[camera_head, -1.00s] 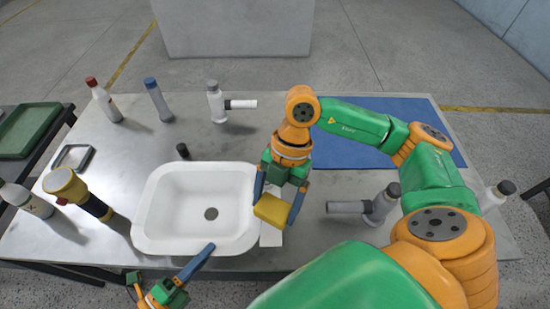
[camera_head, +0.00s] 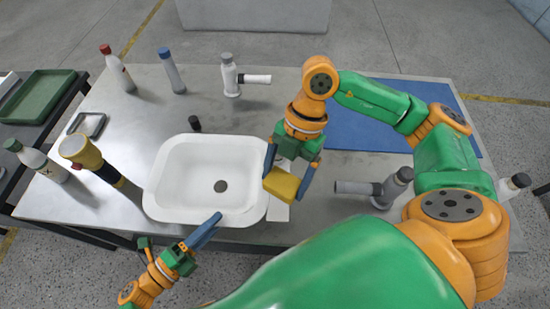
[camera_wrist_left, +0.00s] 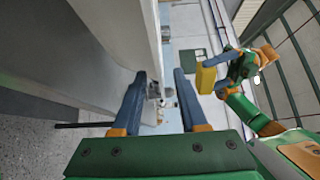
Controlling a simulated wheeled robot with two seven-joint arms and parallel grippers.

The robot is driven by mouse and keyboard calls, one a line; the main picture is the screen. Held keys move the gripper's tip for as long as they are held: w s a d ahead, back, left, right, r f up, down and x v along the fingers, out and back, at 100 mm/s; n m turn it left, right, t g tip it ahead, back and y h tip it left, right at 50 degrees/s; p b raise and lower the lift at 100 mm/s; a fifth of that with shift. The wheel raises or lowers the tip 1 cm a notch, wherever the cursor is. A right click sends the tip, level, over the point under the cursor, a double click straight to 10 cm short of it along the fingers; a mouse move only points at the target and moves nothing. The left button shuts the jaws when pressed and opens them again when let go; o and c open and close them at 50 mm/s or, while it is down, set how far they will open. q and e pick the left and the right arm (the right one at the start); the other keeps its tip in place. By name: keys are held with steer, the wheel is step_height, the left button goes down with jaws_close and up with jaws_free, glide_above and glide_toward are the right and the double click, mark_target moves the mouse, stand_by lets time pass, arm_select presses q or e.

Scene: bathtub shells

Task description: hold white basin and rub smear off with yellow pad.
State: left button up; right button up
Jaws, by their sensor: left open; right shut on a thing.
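The white basin (camera_head: 168,172) sits on the grey table near its front edge, with a dark drain hole in its floor. I cannot make out a smear on it. My right gripper (camera_head: 287,178) is shut on the yellow pad (camera_head: 281,185), just right of the basin's right rim. My left gripper (camera_head: 207,230) is open at the basin's front rim; one finger shows over the rim. In the left wrist view its two fingers (camera_wrist_left: 158,85) are apart, with the basin's white wall (camera_wrist_left: 115,25) by the left finger. I cannot tell whether they touch. The pad shows there too (camera_wrist_left: 205,78).
A white flat piece (camera_head: 279,210) lies right of the basin, below the pad. A grey pipe fitting (camera_head: 375,189) and a blue mat (camera_head: 400,145) are to the right. Bottles stand along the back left.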

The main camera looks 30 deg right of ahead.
arm_select(q)
steer(key=v, duration=1.2)
